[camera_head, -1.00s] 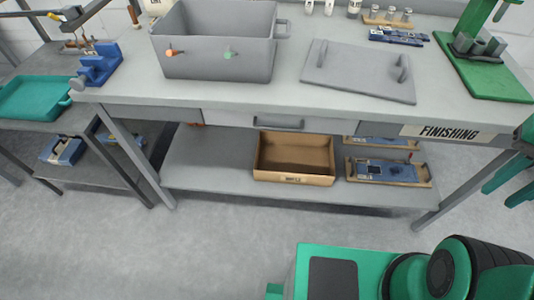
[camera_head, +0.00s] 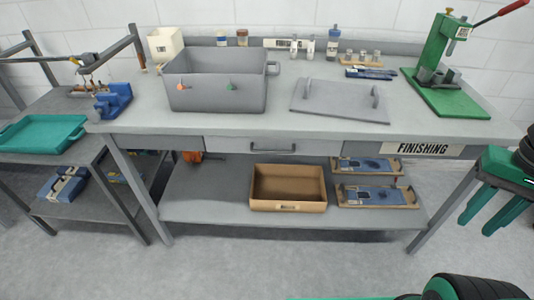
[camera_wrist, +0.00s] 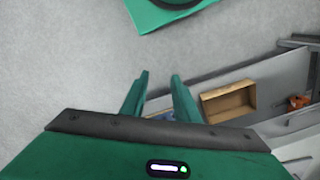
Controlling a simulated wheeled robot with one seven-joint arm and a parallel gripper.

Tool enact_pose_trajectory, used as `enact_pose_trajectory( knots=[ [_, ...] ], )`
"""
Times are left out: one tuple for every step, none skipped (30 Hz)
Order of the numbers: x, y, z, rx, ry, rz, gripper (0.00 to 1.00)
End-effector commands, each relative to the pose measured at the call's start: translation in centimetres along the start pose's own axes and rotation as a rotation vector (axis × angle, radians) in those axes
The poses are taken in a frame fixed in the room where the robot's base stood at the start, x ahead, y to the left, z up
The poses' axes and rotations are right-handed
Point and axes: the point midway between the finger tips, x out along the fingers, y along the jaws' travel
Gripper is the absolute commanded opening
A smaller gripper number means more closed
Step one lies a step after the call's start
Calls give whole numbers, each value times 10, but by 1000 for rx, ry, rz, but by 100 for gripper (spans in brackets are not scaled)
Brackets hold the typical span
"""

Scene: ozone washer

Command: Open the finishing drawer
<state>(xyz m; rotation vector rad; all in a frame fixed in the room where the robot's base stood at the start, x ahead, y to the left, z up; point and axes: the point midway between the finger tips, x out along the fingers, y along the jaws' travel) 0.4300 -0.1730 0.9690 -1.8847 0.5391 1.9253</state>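The finishing drawer (camera_head: 268,146) is set under the top of the workbench, left of the "FINISHING" label (camera_head: 420,149). Its front looks flush with the bench and it appears closed. A grey bar handle (camera_head: 259,149) sits at the middle of its front. My gripper (camera_head: 491,205) is at the right edge of the head view, right of the bench and well away from the handle. Its green fingers (camera_wrist: 158,95) stand apart with nothing between them in the wrist view.
On the bench stand a grey bin (camera_head: 215,92), a grey lid with two handles (camera_head: 340,101) and a green press (camera_head: 445,75). A cardboard box (camera_head: 288,206) and trays lie on the lower shelf (camera_head: 220,212). A teal tray (camera_head: 40,133) is at left. Floor in front is clear.

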Motion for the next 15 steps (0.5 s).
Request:
enact_pose_trajectory(
  knots=[
    [0,0,0,0,0,0,28],
    [0,0,0,-1,0,0,28],
    [-3,4,7,-4,6,-5,28],
    [-4,4,8,-8,10,-7,28],
    [-3,4,8,-14,9,-6,28],
    [-2,1,5,-27,7,-5,28],
    [0,-2,2,-42,4,-4,28],
    [3,-6,-2,-59,0,-4,28],
    [7,-13,-7,-86,-6,-4,28],
    [11,-17,-12,-109,-10,-6,28],
    [15,-23,-17,-136,-16,-9,28],
    [21,-31,-24,-172,-22,-15,28],
    [27,-37,-29,-200,-30,-22,28],
    [33,-44,-34,-230,-36,-29,28],
    [41,-54,-40,-269,-44,-42,28]
  ],
)
